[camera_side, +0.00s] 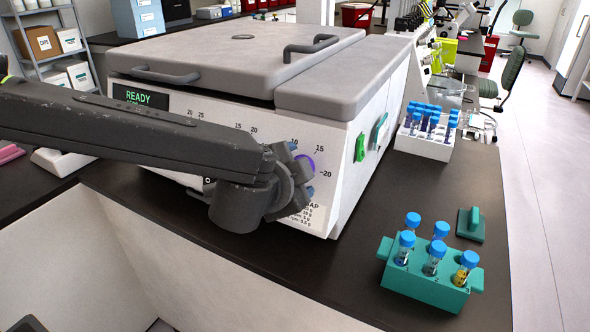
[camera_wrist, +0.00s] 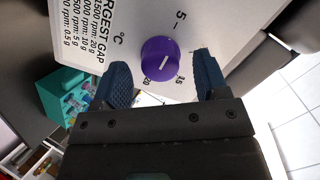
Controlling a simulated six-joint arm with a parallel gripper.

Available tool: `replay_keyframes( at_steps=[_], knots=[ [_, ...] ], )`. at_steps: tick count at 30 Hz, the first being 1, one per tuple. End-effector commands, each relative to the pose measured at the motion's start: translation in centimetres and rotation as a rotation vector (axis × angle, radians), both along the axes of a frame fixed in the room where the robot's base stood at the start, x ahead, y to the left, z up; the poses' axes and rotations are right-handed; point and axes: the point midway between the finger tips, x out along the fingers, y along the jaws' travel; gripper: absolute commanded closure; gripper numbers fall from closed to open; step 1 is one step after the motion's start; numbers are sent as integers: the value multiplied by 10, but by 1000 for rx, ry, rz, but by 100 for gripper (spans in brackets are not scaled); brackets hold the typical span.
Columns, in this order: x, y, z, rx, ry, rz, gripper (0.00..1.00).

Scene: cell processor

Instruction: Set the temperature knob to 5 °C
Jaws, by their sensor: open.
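The purple temperature knob (camera_wrist: 160,52) is on the white front panel (camera_wrist: 90,22) of the processor, with a white pointer line on its face. In the wrist view, the printed 5 is above the knob, 15 is at its lower right and 20 at its lower left. I cannot tell exactly which mark the line points to. My gripper (camera_wrist: 161,67) is open, with one dark blue finger on each side of the knob and a visible gap to each. In the side view the knob (camera_side: 310,160) is partly hidden behind my gripper (camera_side: 302,173).
The processor's lid (camera_side: 240,50) is closed and its display (camera_side: 140,96) reads READY. A green switch (camera_side: 360,147) is on its right side. A teal tube rack (camera_side: 430,287) and a white tube rack (camera_side: 424,145) stand on the bench to the right, with a teal handled block (camera_side: 471,228) between them.

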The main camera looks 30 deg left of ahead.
Motion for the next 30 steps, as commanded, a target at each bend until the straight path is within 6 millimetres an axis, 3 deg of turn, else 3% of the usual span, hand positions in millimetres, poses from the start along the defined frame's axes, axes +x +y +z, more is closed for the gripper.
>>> replay_keyframes(
  at_steps=[9, 15, 21, 30],
  knots=[
    [-64, -9, 28, -3, -1, -6, 33],
    [-97, -13, 41, -1, 0, -3, 33],
    [-112, -15, 47, 0, 2, -3, 33],
    [-114, -15, 48, 0, 2, 0, 33]
  ],
)
